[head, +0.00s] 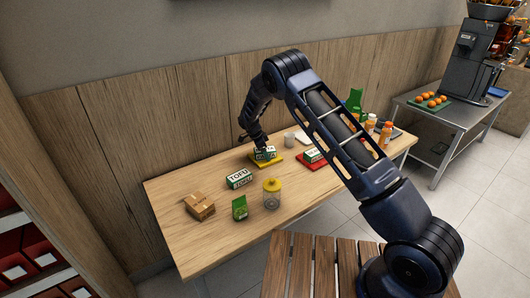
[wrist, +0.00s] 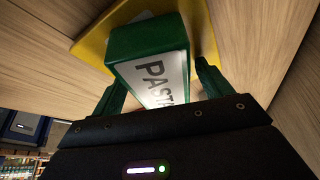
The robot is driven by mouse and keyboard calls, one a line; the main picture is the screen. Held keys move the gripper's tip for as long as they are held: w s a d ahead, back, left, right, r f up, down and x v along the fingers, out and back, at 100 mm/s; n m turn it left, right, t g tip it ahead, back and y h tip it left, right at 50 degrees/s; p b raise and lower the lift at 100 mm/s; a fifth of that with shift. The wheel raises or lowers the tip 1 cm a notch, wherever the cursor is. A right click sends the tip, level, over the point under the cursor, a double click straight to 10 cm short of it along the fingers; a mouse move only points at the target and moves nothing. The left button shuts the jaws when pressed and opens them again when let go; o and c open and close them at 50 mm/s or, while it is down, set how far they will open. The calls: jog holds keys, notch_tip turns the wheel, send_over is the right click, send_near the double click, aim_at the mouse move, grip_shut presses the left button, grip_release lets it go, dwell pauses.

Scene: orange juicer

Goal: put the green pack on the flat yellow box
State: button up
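The green pack (wrist: 150,42), a green box with a white face lettered PASTA, is between my gripper's fingers in the wrist view. In the head view the green pack (head: 265,153) rests on the flat yellow box (head: 279,161), near the back of the wooden table. The yellow box (wrist: 92,38) shows behind the pack in the wrist view. My gripper (wrist: 162,78) has its fingers on both sides of the pack, with a small gap seen at the right finger. In the head view my gripper (head: 258,143) is just above the pack, its fingers partly hidden.
A TOFU box (head: 239,179), a cardboard box (head: 200,206), a green pouch (head: 239,208) and a yellow-lidded jar (head: 271,194) stand in front. A red flat box (head: 314,164) bears another green pack. A white cup (head: 289,139) is behind; orange bottles (head: 385,135) stand right.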

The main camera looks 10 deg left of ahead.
jog(key=v, duration=1.2)
jog(key=shift+r, duration=0.15)
